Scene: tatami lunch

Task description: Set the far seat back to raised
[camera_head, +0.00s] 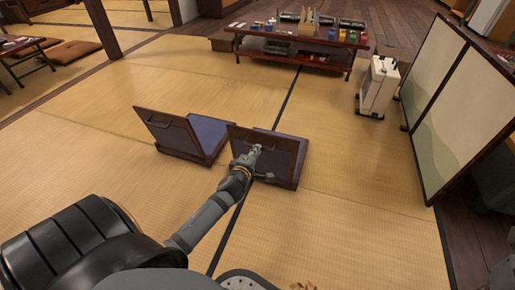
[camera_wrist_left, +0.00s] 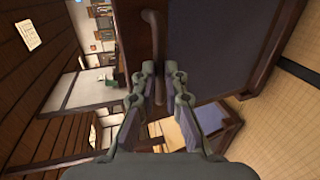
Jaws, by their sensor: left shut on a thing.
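Two low legless seats with dark wooden frames and purple pads stand on the tatami in the head view. The left seat (camera_head: 208,134) has its back (camera_head: 165,129) tilted up, with a handle on the face toward me. The right seat (camera_head: 291,176) also has its back (camera_head: 283,151) tilted up. My left gripper (camera_head: 252,156) is at that back, shut on its handle. In the left wrist view the handle (camera_wrist_left: 153,35) runs between the fingers (camera_wrist_left: 160,88), beside the purple panel (camera_wrist_left: 215,45). The handle is partly hidden by the gripper. My right gripper is not in view.
A low shelf table (camera_head: 300,41) with small goods stands at the back. A white heater-like unit (camera_head: 378,88) and a folding screen (camera_head: 460,115) stand at the right. Open tatami (camera_head: 350,160) surrounds the seats.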

